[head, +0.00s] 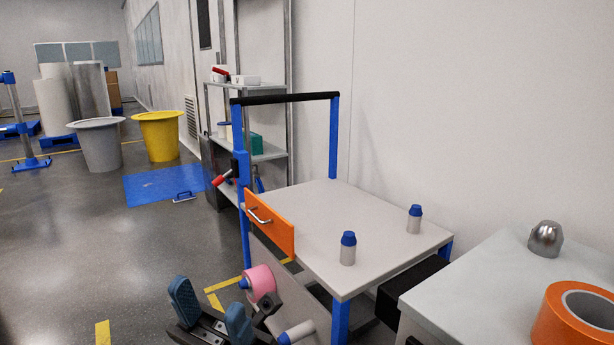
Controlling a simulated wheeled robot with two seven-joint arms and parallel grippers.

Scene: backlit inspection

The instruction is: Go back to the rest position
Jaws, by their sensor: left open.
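My left gripper (212,312) is at the bottom of the head view, left of the work table's near leg. Its two blue-padded fingers are spread apart with nothing between them. It is over the floor and the table's lower level. A pink roll-like object (262,281) with a blue end shows just right of the fingers. A white cylinder with a blue end (297,333) lies near it at the bottom edge. I cannot tell whether the gripper touches either. My right gripper is not in view.
The work table (375,243) has an orange drawer front (269,223) and two blue-capped bottles (348,249) (414,219). A right-hand bench (470,285) holds a metal dome (545,239) and an orange tape roll (578,318).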

